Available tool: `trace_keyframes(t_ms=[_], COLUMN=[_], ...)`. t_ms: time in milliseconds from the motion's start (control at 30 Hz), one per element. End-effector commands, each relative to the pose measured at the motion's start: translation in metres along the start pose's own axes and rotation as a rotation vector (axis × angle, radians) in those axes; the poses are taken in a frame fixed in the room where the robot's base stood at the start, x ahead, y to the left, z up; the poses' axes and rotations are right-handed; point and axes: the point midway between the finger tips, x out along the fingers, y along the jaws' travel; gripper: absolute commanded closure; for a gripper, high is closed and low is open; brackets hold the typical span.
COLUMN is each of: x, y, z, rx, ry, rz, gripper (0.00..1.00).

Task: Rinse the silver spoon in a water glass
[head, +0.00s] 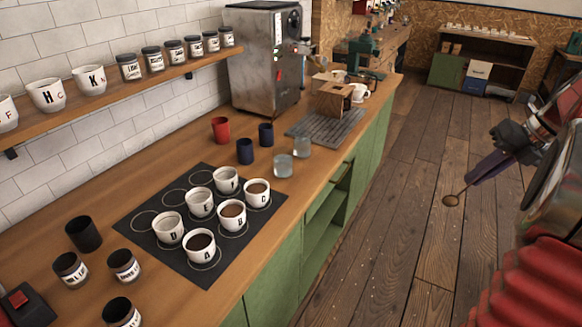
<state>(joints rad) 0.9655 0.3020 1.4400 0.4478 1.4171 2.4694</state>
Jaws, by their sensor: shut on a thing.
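My gripper (480,176) is at the right of the head view, over the open floor and well away from the counter. It is shut on a spoon (451,200). The spoon's round bowl points down and left, and it looks brownish against the wood floor. Most of its handle is hidden in the jaws. Two clear glasses stand on the counter near its front edge: a nearer glass (283,166) and a farther glass (302,147). The water level in them is hard to make out.
A black mat (150,240) holds several lettered cups, some with dark coffee. Red (221,130) and dark blue cups stand behind the glasses. A slatted tray (325,128) and wooden box (333,99) are farther along. The floor between gripper and green cabinets is clear.

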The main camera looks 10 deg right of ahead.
Motion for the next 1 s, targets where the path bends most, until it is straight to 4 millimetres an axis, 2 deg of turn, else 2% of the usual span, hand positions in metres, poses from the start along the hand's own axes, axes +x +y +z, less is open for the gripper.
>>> trace_keyframes(t_ms=[500,633,767,1000], x=[0.000,0.005,0.021,0.075], y=[-0.001,0.003,0.013,0.051], z=[0.000,0.001,0.003,0.007], rx=[0.003,-0.024,-0.121,-0.489], ry=[0.000,0.012,0.051,0.197], rz=[-0.001,0.007,0.033,0.133], gripper=[1.00,1.00,1.00,1.00])
